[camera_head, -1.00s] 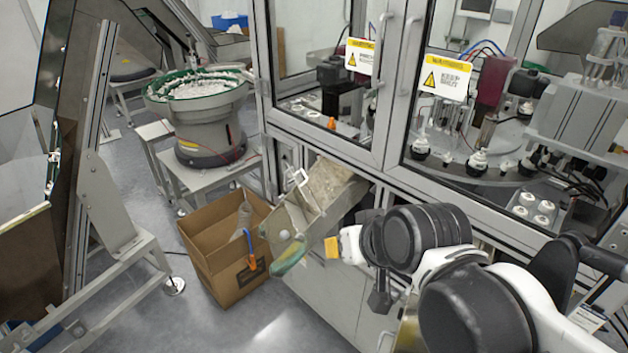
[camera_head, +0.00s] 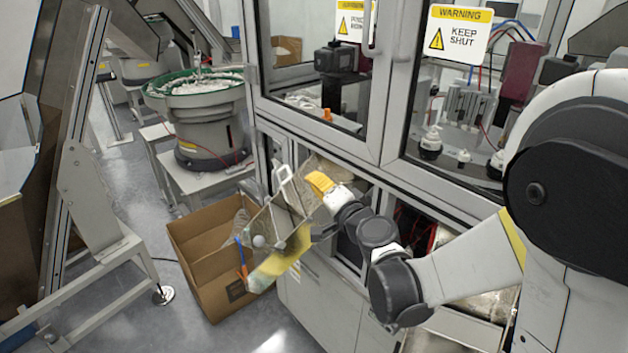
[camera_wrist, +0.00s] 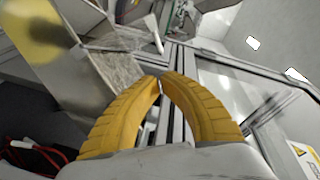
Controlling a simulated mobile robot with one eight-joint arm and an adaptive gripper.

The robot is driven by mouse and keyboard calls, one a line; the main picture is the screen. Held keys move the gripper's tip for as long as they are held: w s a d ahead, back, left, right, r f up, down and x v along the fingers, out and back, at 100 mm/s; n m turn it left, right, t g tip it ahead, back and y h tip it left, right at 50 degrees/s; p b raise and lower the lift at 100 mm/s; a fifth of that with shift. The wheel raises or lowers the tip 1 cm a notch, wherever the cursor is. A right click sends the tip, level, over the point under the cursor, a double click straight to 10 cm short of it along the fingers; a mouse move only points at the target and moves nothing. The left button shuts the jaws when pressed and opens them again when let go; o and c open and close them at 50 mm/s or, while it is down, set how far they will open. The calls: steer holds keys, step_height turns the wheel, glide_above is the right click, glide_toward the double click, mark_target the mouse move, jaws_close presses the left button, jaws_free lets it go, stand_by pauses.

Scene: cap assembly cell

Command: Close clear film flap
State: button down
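The clear film flap (camera_head: 278,260) shows as a shiny yellow-tinted sheet at the lower end of a metal chute (camera_head: 262,222), sloping over the cardboard box. A yellow-tinted sheet, likely the same film, shows at the upper left in the wrist view (camera_wrist: 32,32). A white handle (camera_head: 284,176) stands on the chute's upper edge. My gripper (camera_head: 318,182) is just right of this handle, above the chute. In the wrist view its two yellow fingers (camera_wrist: 163,77) arch together with their tips meeting. Nothing shows between them. The chute's far inside is partly hidden by my arm.
An open cardboard box (camera_head: 190,268) stands on the floor below the chute. The machine's glass doors and frame (camera_head: 385,95) rise close behind and right of my arm. A bowl feeder (camera_head: 205,125) stands at the back left, and a metal frame (camera_head: 85,200) at the left.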

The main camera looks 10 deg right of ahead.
mark_target(287, 187)
steer(key=b+x, duration=0.2)
steer(key=x, duration=0.6)
steer(key=shift+w+a, duration=0.1)
steer(key=shift+a, duration=0.1)
steer(key=shift+a+n, duration=0.2)
steer(key=shift+n, duration=0.2)
